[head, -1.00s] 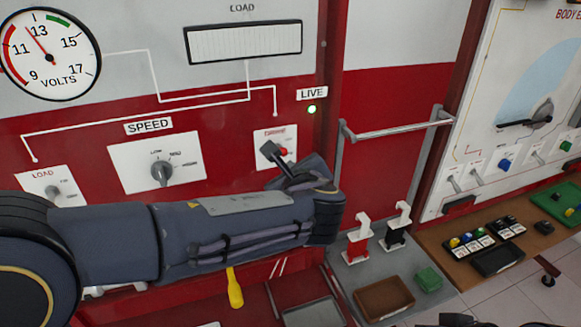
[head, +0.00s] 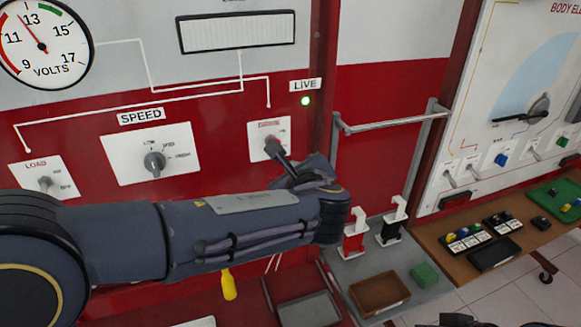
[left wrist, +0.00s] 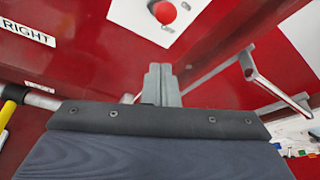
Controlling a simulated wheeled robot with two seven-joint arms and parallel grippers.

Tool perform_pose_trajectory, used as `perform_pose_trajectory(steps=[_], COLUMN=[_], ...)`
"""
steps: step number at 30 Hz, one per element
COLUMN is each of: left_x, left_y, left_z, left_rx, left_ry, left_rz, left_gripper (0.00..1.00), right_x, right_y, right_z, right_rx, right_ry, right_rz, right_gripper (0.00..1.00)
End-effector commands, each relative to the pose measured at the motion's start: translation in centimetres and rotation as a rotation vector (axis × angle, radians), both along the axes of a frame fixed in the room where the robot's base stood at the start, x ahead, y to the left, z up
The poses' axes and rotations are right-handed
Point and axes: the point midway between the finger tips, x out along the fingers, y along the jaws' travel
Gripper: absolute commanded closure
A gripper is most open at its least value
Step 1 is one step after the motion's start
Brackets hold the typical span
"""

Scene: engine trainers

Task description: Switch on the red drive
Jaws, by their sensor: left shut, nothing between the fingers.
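The red drive's switch is a round red knob (left wrist: 165,12) on a white plate (head: 256,143) on the red panel. It shows at the top of the left wrist view, beyond my fingertips. My left gripper (head: 274,149) is shut and empty, its tips in front of the plate in the head view, hiding most of the knob. In the left wrist view the closed fingers (left wrist: 161,80) point toward the plate, with red panel visible between tips and knob. I cannot tell whether they touch. My right gripper is not clearly in view.
A green lamp (head: 305,101) glows under the LIVE label. The SPEED dial (head: 154,160) and LOAD switch (head: 46,183) are to the left. A grey rail (head: 392,121) sticks out on the right. Red and black clamps (head: 355,238) stand below it on a grey shelf.

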Motion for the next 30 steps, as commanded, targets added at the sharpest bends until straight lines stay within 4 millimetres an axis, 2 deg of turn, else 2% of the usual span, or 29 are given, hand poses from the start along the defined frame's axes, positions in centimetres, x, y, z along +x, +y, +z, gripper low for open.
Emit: perform_pose_trajectory(steps=[1,6,13,18,27,30], left_x=[-0.6,-3.6,-6.3,-7.0,-7.1,-7.0], left_y=[-0.2,-0.5,-0.8,-0.8,-0.8,0.0], left_z=[0.3,3.5,6.1,6.8,6.9,6.6], left_rx=[-0.005,-0.006,-0.001,-0.001,0.000,-0.022], left_ry=[-0.005,-0.005,-0.003,0.000,0.001,0.014], left_rz=[-0.002,-0.004,-0.003,-0.001,0.000,0.015], left_gripper=[1.00,1.00,1.00,1.00,1.00,1.00], right_x=[0.0,0.0,0.0,0.0,0.0,0.0], right_y=[0.0,0.0,0.0,0.0,0.0,0.0], right_z=[-0.6,-0.8,-1.0,-1.0,-1.0,-1.0], right_rx=[0.000,0.000,0.000,0.000,0.000,0.000], right_ry=[0.001,0.000,0.000,0.000,0.000,0.000], right_rz=[0.000,0.000,0.000,0.000,0.000,0.000], right_gripper=[0.70,0.70,0.70,0.70,0.70,0.70])
